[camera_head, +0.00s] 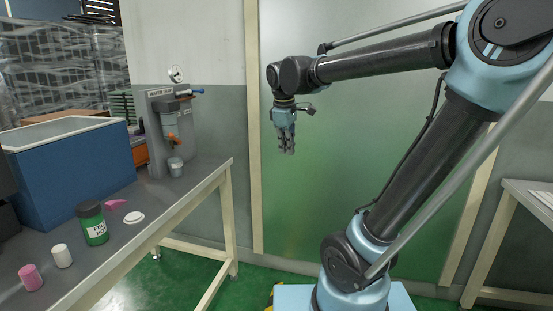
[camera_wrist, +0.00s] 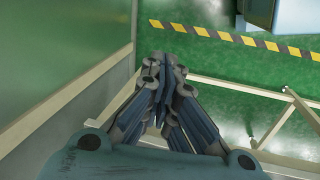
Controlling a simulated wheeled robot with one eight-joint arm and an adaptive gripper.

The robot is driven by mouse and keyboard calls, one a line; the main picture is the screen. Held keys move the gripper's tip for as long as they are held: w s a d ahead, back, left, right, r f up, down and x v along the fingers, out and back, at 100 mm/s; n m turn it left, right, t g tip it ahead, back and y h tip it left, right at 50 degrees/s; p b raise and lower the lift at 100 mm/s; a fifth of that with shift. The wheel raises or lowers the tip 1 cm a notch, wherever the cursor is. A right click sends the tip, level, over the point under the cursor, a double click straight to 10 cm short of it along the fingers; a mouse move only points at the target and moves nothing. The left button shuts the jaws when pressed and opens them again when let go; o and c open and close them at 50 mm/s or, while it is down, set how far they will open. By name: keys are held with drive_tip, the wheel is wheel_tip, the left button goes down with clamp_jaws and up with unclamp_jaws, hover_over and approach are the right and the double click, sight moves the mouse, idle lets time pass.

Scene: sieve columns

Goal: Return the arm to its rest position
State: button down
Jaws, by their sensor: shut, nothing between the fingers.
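My arm is raised and bent in the head view, in front of a green translucent panel (camera_head: 350,180). My gripper (camera_head: 287,150) hangs from the end of the arm with its fingers pointing down. It is shut and empty, clear of the table and to the right of it. In the wrist view my gripper (camera_wrist: 165,60) shows its fingers together above the green floor (camera_wrist: 210,60).
A grey table (camera_head: 175,205) at left holds a blue box (camera_head: 70,170), a green labelled jar (camera_head: 93,222), a white cylinder (camera_head: 62,256), a pink cylinder (camera_head: 31,277) and a water-trap stand (camera_head: 158,135). Another table (camera_head: 525,200) stands at right. Yellow-black tape (camera_wrist: 220,35) marks the floor.

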drive_tip(key=s+d+f+m, duration=1.3)
drive_tip(key=s+d+f, duration=0.2)
drive_tip(key=s+f, duration=0.2)
wheel_tip(320, 180, down, 3)
drive_tip(key=shift+s+d+r+y, duration=0.1)
drive_tip(key=shift+s+d+y, duration=0.2)
drive_tip(key=shift+s+y, duration=0.1)
drive_tip(key=shift+w+f, duration=0.2)
drive_tip(key=shift+w, duration=0.3)
